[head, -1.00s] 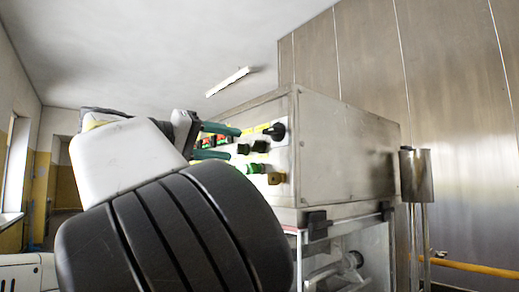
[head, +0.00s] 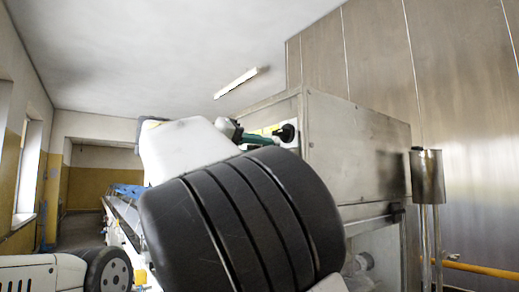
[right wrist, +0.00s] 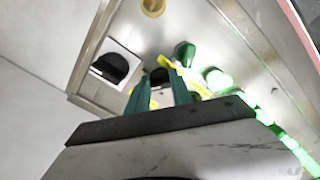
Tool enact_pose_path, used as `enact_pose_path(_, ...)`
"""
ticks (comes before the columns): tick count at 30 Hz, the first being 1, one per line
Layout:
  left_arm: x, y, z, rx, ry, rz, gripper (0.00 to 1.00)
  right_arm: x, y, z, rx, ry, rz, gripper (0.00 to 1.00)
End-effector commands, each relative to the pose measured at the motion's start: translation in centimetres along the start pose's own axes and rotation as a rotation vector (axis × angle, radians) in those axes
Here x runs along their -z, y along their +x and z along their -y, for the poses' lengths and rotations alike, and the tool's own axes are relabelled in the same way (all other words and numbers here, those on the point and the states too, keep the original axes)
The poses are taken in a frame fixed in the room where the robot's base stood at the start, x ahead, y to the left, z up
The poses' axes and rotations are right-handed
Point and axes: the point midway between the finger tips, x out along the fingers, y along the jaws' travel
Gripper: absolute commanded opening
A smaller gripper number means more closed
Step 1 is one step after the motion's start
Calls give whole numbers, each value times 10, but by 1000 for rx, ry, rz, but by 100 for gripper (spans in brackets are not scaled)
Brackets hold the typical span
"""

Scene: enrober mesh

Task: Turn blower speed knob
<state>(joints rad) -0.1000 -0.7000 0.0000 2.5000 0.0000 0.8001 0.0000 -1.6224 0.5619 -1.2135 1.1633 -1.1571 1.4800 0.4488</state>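The control panel (right wrist: 205,40) of the steel machine fills the upper part of the right wrist view. A large black knob (right wrist: 110,68) sits on a white plate near the panel corner; it also shows in the head view (head: 288,132). A smaller black knob (right wrist: 158,76) appears between the fingertips of my right gripper (right wrist: 159,80). The teal fingers stand apart, and I cannot tell whether they touch that knob. In the head view my right arm hides most of the panel, and one teal finger (head: 258,139) shows. I cannot read which knob is blower speed. My left gripper is out of view.
The machine's steel housing (head: 355,145) extends right. A metal cylinder on posts (head: 427,177) stands beyond it.

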Motion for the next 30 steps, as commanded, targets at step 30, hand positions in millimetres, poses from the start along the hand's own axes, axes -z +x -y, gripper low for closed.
enact_pose_path(30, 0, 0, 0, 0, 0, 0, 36, 0, 0, -1, 3, -436, 0, 0)
